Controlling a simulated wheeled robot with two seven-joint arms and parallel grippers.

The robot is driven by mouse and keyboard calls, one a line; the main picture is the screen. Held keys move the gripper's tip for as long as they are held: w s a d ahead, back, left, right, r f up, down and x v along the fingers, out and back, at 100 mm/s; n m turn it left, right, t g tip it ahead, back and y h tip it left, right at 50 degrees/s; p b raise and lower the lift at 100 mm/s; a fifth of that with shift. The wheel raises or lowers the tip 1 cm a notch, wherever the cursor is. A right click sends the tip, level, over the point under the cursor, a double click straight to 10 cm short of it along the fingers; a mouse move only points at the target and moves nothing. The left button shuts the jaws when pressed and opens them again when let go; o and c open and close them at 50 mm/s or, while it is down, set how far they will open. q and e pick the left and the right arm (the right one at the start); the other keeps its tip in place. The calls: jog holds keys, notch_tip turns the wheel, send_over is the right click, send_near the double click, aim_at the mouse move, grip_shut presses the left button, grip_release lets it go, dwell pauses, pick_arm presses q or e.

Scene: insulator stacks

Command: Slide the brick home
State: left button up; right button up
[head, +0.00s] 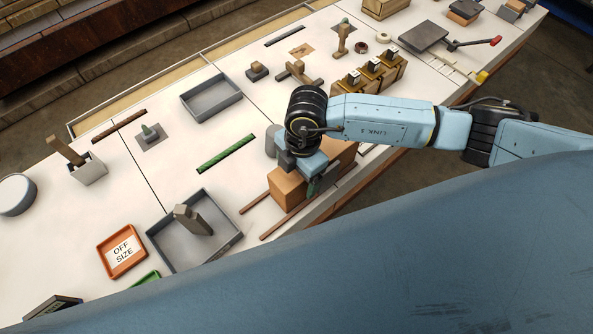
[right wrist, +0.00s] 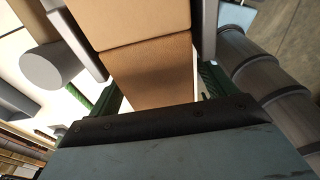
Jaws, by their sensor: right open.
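The tan brick (head: 288,187) lies on the white table near its right-hand edge, at the upper end of two thin brown rails (head: 279,224). My right gripper (head: 303,174) is over the brick from above, its wrist hiding part of it. In the right wrist view the brick (right wrist: 150,68) shows between the open fingers (right wrist: 147,38), one on each side. Whether either finger touches it I cannot tell. More tan surface (head: 341,156) shows beyond the wrist; whether it is the same brick is unclear. My left gripper is not in view.
A grey cylinder (head: 271,147) stands close beside my right gripper. A green strip (head: 226,153) lies to its left. A grey tray (head: 164,250) with a block, an orange "OFF SIZE" tray (head: 106,260) and several wooden holders (head: 352,83) stand around. Bare table lies between the rails.

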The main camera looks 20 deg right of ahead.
jog(key=shift+r, duration=0.1)
notch_tip(320, 180, up, 13)
jog(key=d+p, duration=0.1)
jog(key=shift+w+d, duration=0.25)
jog(key=shift+w, duration=0.05)
jog(key=shift+a, duration=0.1)
